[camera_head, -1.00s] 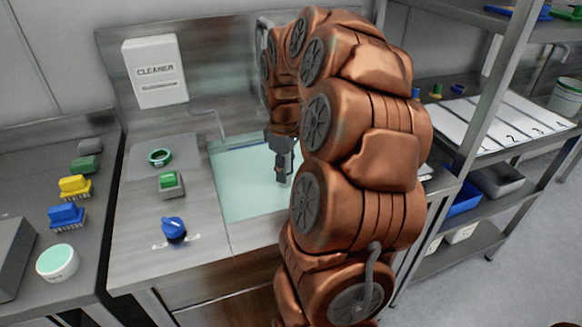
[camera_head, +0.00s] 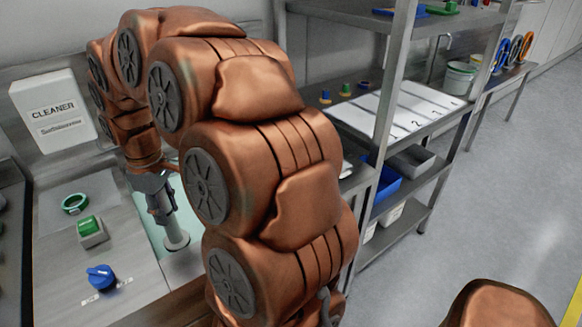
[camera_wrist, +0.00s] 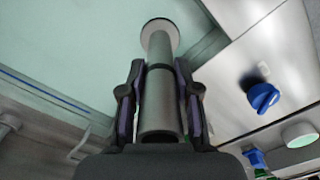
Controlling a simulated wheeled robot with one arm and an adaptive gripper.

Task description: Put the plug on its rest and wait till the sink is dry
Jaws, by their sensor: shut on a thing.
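My gripper (camera_wrist: 157,95) is shut on the plug, a grey tube with a round disc at its far end. The plug (camera_wrist: 159,75) runs between the fingers in the wrist view. In the head view the plug (camera_head: 177,240) hangs below my gripper (camera_head: 158,195), disc down, over the front part of the sink. The sink (camera_wrist: 60,40) shows a pale green surface, which looks like liquid; its depth cannot be told. My arm hides much of it in the head view.
A white cleaner box (camera_head: 60,118) is on the wall behind. A shelf rack (camera_head: 392,90) with a blue bin (camera_head: 387,187) stands to the right.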

